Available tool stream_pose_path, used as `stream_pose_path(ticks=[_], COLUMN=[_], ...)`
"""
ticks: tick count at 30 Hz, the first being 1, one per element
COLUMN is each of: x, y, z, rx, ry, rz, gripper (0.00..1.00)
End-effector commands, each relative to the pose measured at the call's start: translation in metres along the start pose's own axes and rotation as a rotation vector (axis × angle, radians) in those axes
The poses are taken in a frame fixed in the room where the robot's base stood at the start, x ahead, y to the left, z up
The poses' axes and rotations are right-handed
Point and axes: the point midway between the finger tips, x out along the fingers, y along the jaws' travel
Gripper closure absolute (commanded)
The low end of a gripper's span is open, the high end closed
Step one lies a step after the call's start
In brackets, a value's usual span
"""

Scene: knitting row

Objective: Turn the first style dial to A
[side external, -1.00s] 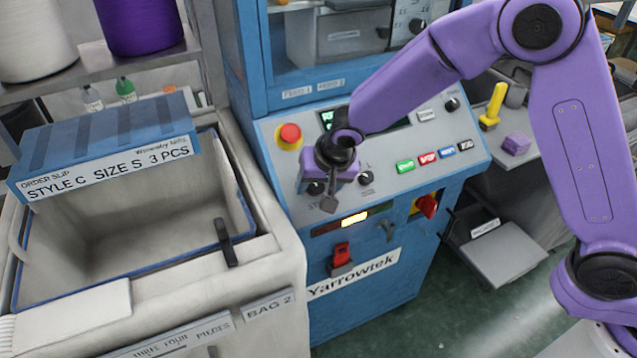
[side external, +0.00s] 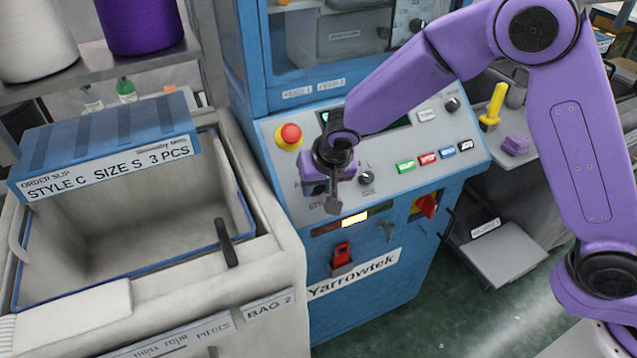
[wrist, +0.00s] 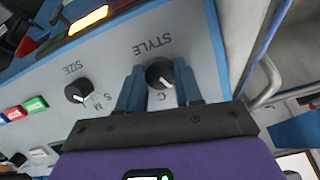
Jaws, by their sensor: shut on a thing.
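The STYLE dial (wrist: 160,72) is a black round knob on the grey sloped panel. In the wrist view it sits between the two blue fingers of my gripper (wrist: 159,86), which is shut on it. The letter C shows on the panel between the fingers, beside the knob; the wrist view does not show an A clearly, and the exact pointer direction is hard to read. In the side view my gripper (side external: 331,190) is over the left dial place and hides that dial. The SIZE dial (wrist: 78,92) is a similar black knob, standing apart; it also shows in the side view (side external: 366,178).
A red mushroom button (side external: 291,133) stands up behind my gripper. Coloured buttons (side external: 429,159) line the panel at right. A lit yellow display (side external: 354,219) is below the dials. The order slip (side external: 107,165) on the bin reads style C, size S, 3 pcs.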

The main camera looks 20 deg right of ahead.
Motion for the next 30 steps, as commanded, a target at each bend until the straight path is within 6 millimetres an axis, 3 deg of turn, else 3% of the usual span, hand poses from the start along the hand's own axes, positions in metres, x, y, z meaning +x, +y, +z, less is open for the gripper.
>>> stream_pose_path(ticks=[18, 30], x=[0.0, 0.0002], y=[-0.0004, 0.0002], z=[0.0015, 0.0013], rx=[-0.444, -0.554], ry=[0.016, 0.02], rz=[0.115, 0.143], gripper=[0.96, 0.96])
